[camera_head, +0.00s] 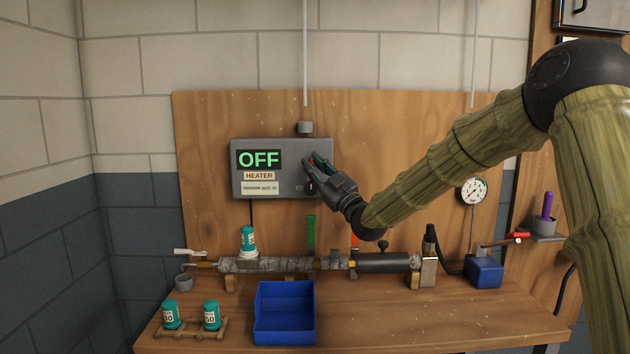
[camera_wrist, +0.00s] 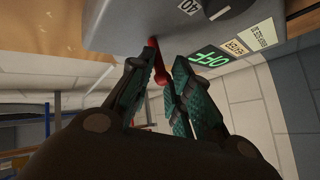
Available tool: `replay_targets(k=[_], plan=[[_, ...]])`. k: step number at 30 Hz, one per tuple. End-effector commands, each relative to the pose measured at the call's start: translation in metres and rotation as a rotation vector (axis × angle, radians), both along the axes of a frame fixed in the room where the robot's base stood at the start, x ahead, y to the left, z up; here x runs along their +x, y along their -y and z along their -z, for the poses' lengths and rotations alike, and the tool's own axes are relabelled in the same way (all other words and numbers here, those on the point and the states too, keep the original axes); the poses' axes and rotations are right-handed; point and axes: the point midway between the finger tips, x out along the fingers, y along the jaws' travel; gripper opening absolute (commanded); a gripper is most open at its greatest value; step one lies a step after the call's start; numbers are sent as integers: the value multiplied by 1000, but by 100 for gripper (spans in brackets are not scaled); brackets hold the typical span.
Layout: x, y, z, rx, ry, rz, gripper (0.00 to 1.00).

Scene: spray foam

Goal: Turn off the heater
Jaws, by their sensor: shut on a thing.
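The heater control box (camera_head: 287,160) is a grey box on the wooden backboard. Its display (camera_head: 258,159) reads OFF in green, above a HEATER label; the display also shows in the wrist view (camera_wrist: 209,59), rotated. My gripper (camera_head: 313,162) is at the box's right side. In the wrist view, my gripper (camera_wrist: 163,72) has its fingers shut on a red lever (camera_wrist: 152,50) next to the box. The fingers partly hide the lever, so its exact position is unclear.
A blue bin (camera_head: 285,340) and a rack of teal bottles (camera_head: 190,328) stand on the wooden bench. A horizontal pipe assembly (camera_head: 265,264) lies behind them, with another teal bottle (camera_head: 248,240) on top. A pressure gauge (camera_head: 473,191) is at right. Bare bench lies right of the bin.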

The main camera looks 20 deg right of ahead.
Motion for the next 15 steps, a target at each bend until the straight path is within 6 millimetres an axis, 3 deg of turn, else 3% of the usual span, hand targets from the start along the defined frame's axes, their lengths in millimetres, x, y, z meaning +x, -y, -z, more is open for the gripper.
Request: replay_targets(k=[1, 15], plan=[[0, -3, 13, -9, 17, -5, 0], [5, -3, 24, -69, 229, -6, 0]])
